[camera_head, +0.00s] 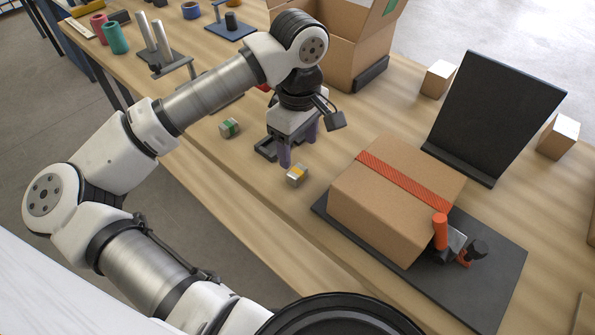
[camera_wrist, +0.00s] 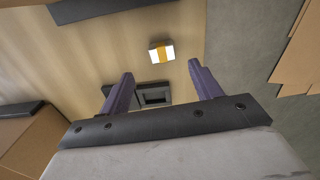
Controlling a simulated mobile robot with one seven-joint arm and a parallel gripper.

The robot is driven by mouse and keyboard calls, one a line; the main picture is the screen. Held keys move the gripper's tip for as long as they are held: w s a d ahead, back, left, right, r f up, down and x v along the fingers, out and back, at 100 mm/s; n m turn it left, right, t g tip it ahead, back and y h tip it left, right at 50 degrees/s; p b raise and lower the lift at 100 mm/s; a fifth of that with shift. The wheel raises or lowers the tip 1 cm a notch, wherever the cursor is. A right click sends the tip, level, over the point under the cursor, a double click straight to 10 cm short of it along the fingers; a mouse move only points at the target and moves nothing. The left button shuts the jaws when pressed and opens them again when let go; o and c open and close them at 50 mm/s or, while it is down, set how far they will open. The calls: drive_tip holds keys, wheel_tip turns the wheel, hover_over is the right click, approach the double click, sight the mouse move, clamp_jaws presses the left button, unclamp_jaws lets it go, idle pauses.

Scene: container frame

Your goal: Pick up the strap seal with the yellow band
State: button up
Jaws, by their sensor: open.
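The strap seal with the yellow band (camera_head: 297,176) is a small pale block with a yellow stripe, lying on the wooden table just in front of my gripper. In the wrist view the same seal (camera_wrist: 161,51) lies beyond the fingertips, roughly centred between them. My gripper (camera_head: 299,149) is open and empty, its two purple fingers pointing down, apart from the seal. The fingers also show in the wrist view (camera_wrist: 158,72). A similar block with a green band (camera_head: 229,128) lies on the table to the left of my gripper.
A dark fixture with a square opening (camera_wrist: 154,95) lies under my gripper. A closed carton with an orange strap (camera_head: 392,194) stands on a dark mat (camera_head: 495,280) at right. An open carton (camera_head: 345,45) and an upright black panel (camera_head: 497,112) stand farther back.

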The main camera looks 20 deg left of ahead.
sight(299, 172)
drive_tip(key=shift+s+d+f+p, duration=0.15)
drive_tip(key=shift+f+p, duration=0.45)
drive_tip(key=shift+f, duration=1.35)
drive_tip(key=shift+s+f+p, duration=0.1)
drive_tip(key=shift+f+p, duration=0.45)
drive_tip(key=shift+f, duration=1.4)
drive_tip(key=c, duration=1)
drive_tip(key=shift+c, duration=0.4)
drive_tip(key=shift+r, duration=0.1)
